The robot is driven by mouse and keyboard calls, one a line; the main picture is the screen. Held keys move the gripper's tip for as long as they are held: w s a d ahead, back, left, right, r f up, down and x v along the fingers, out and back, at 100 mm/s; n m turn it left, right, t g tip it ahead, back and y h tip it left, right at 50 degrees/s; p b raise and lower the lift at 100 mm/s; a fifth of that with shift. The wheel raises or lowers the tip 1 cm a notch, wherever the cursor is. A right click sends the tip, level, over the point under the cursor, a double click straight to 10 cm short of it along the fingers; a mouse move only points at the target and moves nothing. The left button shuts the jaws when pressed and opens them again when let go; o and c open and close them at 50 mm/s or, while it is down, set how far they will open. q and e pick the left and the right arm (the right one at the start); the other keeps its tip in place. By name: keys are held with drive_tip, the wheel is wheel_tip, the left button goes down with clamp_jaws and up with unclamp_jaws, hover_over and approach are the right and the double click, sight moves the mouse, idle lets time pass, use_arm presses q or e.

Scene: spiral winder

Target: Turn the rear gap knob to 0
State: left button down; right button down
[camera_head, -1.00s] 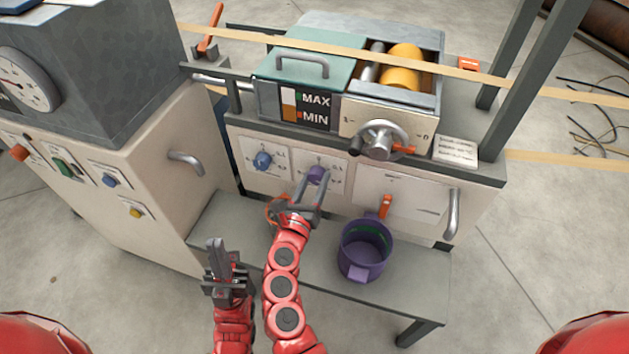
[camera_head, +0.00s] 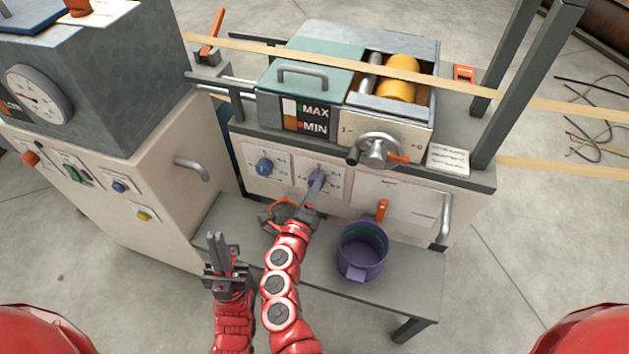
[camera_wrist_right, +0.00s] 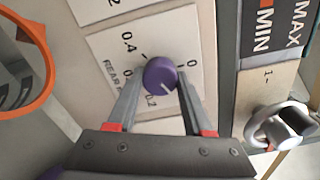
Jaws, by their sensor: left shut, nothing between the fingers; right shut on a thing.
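The purple rear gap knob (camera_head: 316,177) is on a white dial plate on the machine's front. In the right wrist view the knob (camera_wrist_right: 160,75) has a white pointer line slanting to the lower right, and marks 0, 0.2 and 0.4 are printed around it. I cannot tell exactly which mark the line meets. My right gripper (camera_head: 314,188) has its fingers on either side of the knob, shut on it. My left gripper (camera_head: 217,250) is shut and empty, upright at the left front, apart from the machine.
A blue knob (camera_head: 264,166) sits left of the purple one. A handwheel (camera_head: 379,150) is above right. A purple bucket (camera_head: 361,250) stands on the grey shelf (camera_head: 320,272), below an orange lever (camera_head: 382,209). An orange ring (camera_head: 279,212) is beside my right gripper.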

drive_tip(key=shift+n+p, duration=4.8)
drive_tip(key=shift+n, duration=1.6)
drive_tip(key=shift+c, duration=1.5)
unclamp_jaws()
